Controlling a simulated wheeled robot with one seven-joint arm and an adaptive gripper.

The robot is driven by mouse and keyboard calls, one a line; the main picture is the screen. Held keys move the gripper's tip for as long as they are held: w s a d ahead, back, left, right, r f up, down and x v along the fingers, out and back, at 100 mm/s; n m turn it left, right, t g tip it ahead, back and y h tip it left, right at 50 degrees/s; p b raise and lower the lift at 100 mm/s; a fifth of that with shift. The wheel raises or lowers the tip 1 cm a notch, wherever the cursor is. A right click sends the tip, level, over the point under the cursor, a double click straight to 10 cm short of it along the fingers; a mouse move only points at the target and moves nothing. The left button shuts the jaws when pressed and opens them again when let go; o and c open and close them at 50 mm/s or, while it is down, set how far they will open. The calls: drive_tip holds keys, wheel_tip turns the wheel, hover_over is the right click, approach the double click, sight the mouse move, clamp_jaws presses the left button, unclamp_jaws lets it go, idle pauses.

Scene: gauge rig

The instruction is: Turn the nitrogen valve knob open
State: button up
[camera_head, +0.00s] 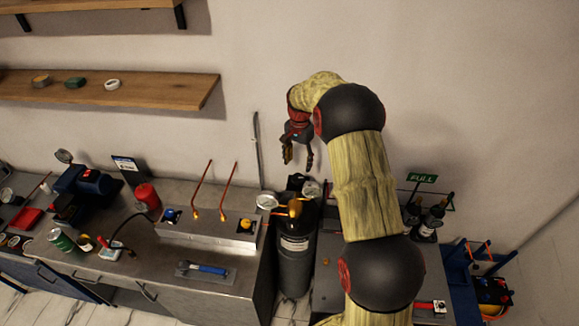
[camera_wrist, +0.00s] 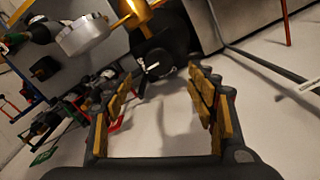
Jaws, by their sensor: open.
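A dark grey gas cylinder (camera_head: 294,262) with a white label stands in the gap beside the steel bench. Brass regulator parts (camera_head: 295,208) and round gauges (camera_head: 267,201) sit at its top. In the wrist view a silver gauge (camera_wrist: 82,38) and a brass piece (camera_wrist: 137,14) show at upper left, with a dark round part (camera_wrist: 158,62) beside them. I cannot tell which part is the nitrogen valve knob. My gripper (camera_head: 298,158) is open and empty, above and apart from the cylinder top. Its two fingers also show in the wrist view (camera_wrist: 160,92).
The steel bench (camera_head: 215,272) on the left holds a raised box (camera_head: 205,232) with two copper tubes, a blue-handled tool (camera_head: 205,268) and a red container (camera_head: 147,195). Dark bottles (camera_head: 430,220) and a green FULL sign (camera_head: 422,178) stand right of my arm. Wall space around my gripper is clear.

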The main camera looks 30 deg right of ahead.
sight(298, 177)
drive_tip(key=shift+f+p, duration=0.6)
drive_tip(key=shift+f, duration=3.25)
drive_tip(key=c, duration=0.3)
drive_tip(key=c, duration=0.8)
drive_tip(key=shift+c, duration=0.3)
